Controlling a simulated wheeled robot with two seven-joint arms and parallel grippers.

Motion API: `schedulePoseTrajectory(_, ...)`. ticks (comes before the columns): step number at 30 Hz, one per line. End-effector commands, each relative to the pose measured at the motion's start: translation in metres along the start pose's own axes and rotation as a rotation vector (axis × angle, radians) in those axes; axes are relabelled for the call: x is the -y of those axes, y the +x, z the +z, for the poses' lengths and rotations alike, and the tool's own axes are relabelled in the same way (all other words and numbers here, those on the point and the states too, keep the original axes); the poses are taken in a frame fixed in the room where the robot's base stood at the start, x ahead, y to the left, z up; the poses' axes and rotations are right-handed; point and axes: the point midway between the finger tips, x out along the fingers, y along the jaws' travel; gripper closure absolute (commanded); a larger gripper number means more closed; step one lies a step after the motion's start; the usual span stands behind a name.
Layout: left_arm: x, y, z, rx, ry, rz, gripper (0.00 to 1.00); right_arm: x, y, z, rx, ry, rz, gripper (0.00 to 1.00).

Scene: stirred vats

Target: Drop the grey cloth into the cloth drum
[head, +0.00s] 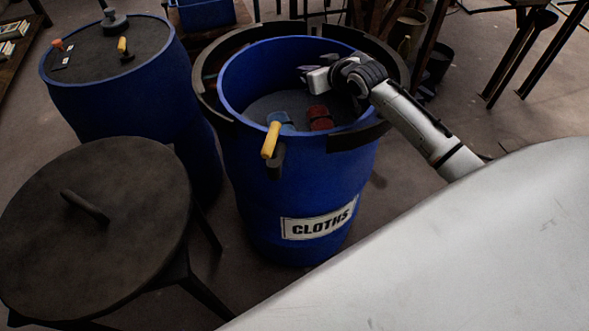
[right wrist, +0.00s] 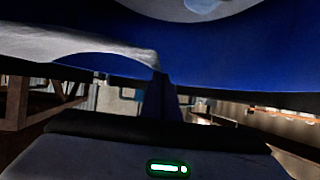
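The cloth drum (head: 305,180) is a blue open barrel with a "CLOTHS" label and a dark collar around its rim. A blue cloth (head: 281,120) and a dark red cloth (head: 320,118) lie on its floor. My right gripper (head: 314,78) is inside the drum's mouth, toward the right side. A small pale grey piece at its tip looks like the grey cloth (head: 318,81). In the right wrist view the grey cloth (right wrist: 85,42) spreads from the left to the finger, and the grip appears shut on it. My left gripper is not in view.
A yellow-handled tool (head: 270,140) hangs at the drum's front rim. A dark round lid (head: 95,235) with a bar handle rests on a stand at left. Another blue drum (head: 130,110) with small items on top stands behind it. Metal legs and a bucket are at back right.

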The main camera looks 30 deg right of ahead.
Motion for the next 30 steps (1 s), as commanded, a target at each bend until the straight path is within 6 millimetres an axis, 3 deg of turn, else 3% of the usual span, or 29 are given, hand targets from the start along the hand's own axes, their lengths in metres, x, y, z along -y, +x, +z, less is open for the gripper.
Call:
schedulePoseTrajectory(3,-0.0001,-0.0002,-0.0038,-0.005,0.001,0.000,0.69,-0.0001,-0.0005,-0.0012,0.000,0.000,0.000,1.00)
schedulePoseTrajectory(7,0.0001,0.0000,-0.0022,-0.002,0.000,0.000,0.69,-0.0001,-0.0005,-0.0011,0.000,0.000,0.000,0.78)
schedulePoseTrajectory(14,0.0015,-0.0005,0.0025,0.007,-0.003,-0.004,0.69,-0.0001,-0.0004,-0.0009,0.000,0.000,0.000,0.75)
schedulePoseTrajectory(18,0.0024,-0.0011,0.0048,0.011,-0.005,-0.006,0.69,-0.0001,-0.0004,-0.0008,0.000,0.000,0.000,0.53)
schedulePoseTrajectory(24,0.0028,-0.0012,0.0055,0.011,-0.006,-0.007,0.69,-0.0001,-0.0003,-0.0007,0.000,0.000,0.000,0.53)
schedulePoseTrajectory(29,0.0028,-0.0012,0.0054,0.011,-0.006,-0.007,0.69,0.0000,-0.0003,-0.0006,0.000,0.000,0.000,0.26)
schedulePoseTrajectory(30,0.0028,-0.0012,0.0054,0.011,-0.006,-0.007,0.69,0.0000,-0.0003,-0.0006,0.000,0.000,0.000,0.25)
